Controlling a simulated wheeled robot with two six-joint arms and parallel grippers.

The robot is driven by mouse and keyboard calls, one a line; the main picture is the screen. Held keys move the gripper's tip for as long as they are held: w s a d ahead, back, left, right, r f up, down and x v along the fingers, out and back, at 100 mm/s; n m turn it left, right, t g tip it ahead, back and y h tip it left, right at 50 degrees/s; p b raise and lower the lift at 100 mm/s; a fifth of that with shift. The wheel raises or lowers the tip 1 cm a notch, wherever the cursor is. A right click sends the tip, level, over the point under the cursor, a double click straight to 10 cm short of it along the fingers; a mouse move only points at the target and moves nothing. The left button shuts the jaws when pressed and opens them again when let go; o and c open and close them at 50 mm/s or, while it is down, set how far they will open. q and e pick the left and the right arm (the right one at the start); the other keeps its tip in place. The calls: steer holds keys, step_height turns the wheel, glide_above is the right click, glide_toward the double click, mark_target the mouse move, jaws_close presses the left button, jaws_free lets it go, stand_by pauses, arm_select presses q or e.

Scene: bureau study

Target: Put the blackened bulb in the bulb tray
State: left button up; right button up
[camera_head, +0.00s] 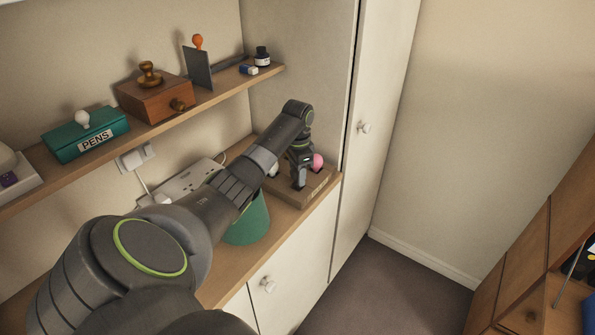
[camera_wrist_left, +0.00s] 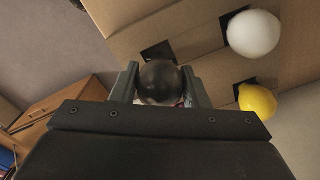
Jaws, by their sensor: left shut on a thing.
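The blackened bulb (camera_wrist_left: 160,78) is a dark round globe between the fingers of my left gripper (camera_wrist_left: 160,88) in the wrist view. The gripper is shut on it. In the head view my left gripper (camera_head: 300,176) hangs down over the wooden bulb tray (camera_head: 317,188) at the far end of the counter. The tray (camera_wrist_left: 195,22) also shows in the wrist view, with dark square openings, a white bulb (camera_wrist_left: 253,33) and a yellow bulb (camera_wrist_left: 258,101). A pink bulb (camera_head: 318,161) shows beside the gripper in the head view. I cannot tell whether the blackened bulb touches the tray.
A green bin-shaped pot (camera_head: 247,222) and a white power strip (camera_head: 190,182) are on the counter under my left arm. A shelf above holds a green PENS box (camera_head: 86,135), a wooden box (camera_head: 153,97) and a stamp. A tall cupboard (camera_head: 375,110) stands beyond the tray.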

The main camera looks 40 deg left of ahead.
arm_select(q)
steer(key=shift+f, duration=0.3)
steer(key=shift+f, duration=0.9)
stand_by(0.7)
steer(key=o, duration=1)
steer(key=shift+r, duration=0.1)
step_height(320, 180, up, 7)
steer(key=p, duration=0.8)
stand_by(0.4)
